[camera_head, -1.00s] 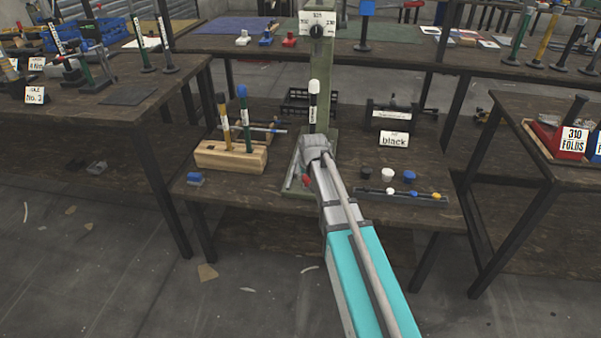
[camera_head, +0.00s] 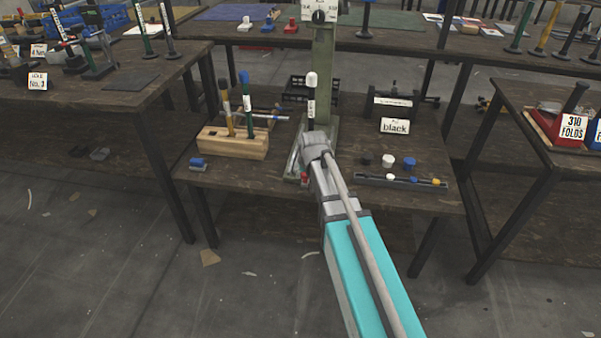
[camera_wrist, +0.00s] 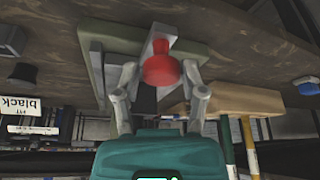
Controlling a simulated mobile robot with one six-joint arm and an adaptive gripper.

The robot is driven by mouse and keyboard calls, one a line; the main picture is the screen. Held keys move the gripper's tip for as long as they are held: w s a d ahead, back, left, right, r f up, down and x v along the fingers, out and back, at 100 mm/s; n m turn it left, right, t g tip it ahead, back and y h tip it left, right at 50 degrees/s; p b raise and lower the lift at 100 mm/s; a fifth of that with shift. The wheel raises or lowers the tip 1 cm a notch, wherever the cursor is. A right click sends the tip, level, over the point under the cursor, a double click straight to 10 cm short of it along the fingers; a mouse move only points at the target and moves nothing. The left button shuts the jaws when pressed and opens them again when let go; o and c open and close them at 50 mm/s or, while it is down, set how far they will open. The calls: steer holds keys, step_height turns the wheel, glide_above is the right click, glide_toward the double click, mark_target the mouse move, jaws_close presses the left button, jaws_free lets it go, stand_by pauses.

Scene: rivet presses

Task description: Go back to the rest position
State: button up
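My arm reaches up from the bottom of the head view to a green-grey press (camera_head: 325,60) on the middle bench. My gripper (camera_wrist: 160,75) is at the press's front; its fingers are mostly hidden behind my wrist in the head view. In the wrist view, which is upside down, the two fingers stand apart on either side of a red knob (camera_wrist: 162,70). I see a gap beside the knob on both sides. The knob also shows low at the press's front in the head view (camera_head: 304,178). A white-topped dark tool (camera_head: 311,98) stands upright at the press.
Left of the press, a wooden block (camera_head: 232,143) holds two upright tools, with a blue-topped piece (camera_head: 198,164) nearby. On the right are a "black" label (camera_head: 395,126), several caps and a dark tray (camera_head: 400,181). Side benches flank it. The floor in front is open.

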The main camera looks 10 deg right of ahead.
steer(key=shift+o, duration=1.3)
steer(key=shift+a, duration=0.1)
steer(key=shift+w, duration=0.1)
steer(key=s+d+f+g, duration=0.1)
steer(key=s+d+g, duration=0.1)
steer(key=s, duration=0.9)
steer(key=s+d+g, duration=0.2)
steer(key=s, duration=0.9)
step_height(320, 180, up, 34)
steer(key=p, duration=3.4)
steer(key=shift+w+a+m, duration=0.25)
steer(key=shift+w+m, duration=0.05)
steer(key=shift+m, duration=0.1)
